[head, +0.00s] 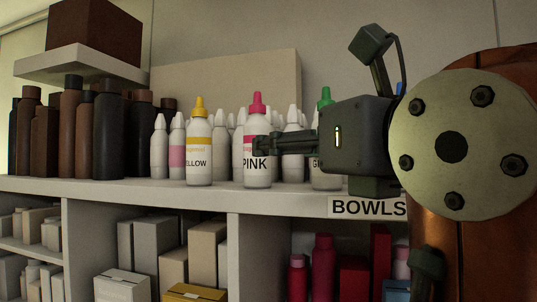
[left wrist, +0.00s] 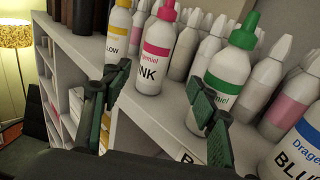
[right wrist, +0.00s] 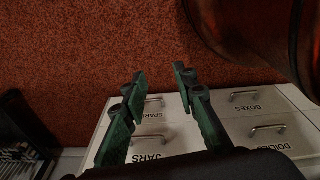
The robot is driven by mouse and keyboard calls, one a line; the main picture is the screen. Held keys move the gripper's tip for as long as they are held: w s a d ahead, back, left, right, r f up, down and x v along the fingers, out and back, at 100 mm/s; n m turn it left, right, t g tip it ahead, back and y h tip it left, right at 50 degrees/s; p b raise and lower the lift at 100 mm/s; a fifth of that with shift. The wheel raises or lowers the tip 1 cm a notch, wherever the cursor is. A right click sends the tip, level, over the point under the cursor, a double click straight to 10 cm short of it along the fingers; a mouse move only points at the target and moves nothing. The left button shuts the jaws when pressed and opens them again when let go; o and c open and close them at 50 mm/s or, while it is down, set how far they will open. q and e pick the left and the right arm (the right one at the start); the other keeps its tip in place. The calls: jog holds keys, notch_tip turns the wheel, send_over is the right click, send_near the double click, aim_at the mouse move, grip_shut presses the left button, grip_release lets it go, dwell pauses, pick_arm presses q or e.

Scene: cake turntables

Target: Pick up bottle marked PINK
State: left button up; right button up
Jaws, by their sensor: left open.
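The bottle marked PINK (head: 257,168) stands upright on the shelf, white with a pink cap and pink band. It also shows in the left wrist view (left wrist: 153,55), beyond the gap between the fingers. My left gripper (left wrist: 163,92) is open and empty. In the head view its fingers (head: 285,146) point left and overlap the bottle's right side and part of its label. Whether they touch it I cannot tell. My right gripper (right wrist: 157,85) is open and empty, low down above drawers and a reddish floor.
A YELLOW bottle (head: 199,150) stands left of PINK. A green-capped bottle (left wrist: 223,85) stands close to the left gripper's right finger, with a BLUE bottle (left wrist: 295,150) further right. Several white bottles stand behind. Dark bottles (head: 108,135) fill the shelf's left end.

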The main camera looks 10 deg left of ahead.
aim_at(257, 171)
jog(key=s+p, duration=0.1)
jog(key=s, duration=0.6)
pick_arm(q)
jog(key=x, duration=0.6)
jog(key=shift+a+r, duration=0.25)
jog(key=shift+a, duration=0.15)
jog(key=shift+w+a+r+p, duration=0.45)
jog(key=shift+w+a+p, duration=0.25)
jog(key=shift+p, duration=0.3)
jog(key=shift+x, duration=1.15)
jog(key=shift+d+f, duration=0.1)
jog(key=shift+f, duration=0.1)
jog(key=shift+s+d+r, duration=0.1)
jog(key=shift+s, duration=0.1)
jog(key=shift+c, duration=0.3)
jog(key=shift+s, duration=0.15)
jog(key=shift+c, duration=1.5)
jog(key=shift+w, duration=0.35)
jog(key=c, duration=0.3)
jog(key=shift+s, duration=0.15)
jog(key=c, duration=0.4)
jog(key=shift+c, duration=1.4)
pick_arm(e)
jog(key=w+r, duration=0.1)
jog(key=w, duration=0.1)
jog(key=w+r, duration=0.1)
jog(key=r, duration=0.1)
jog(key=shift+w+d, duration=0.1)
jog(key=shift+w, duration=0.25)
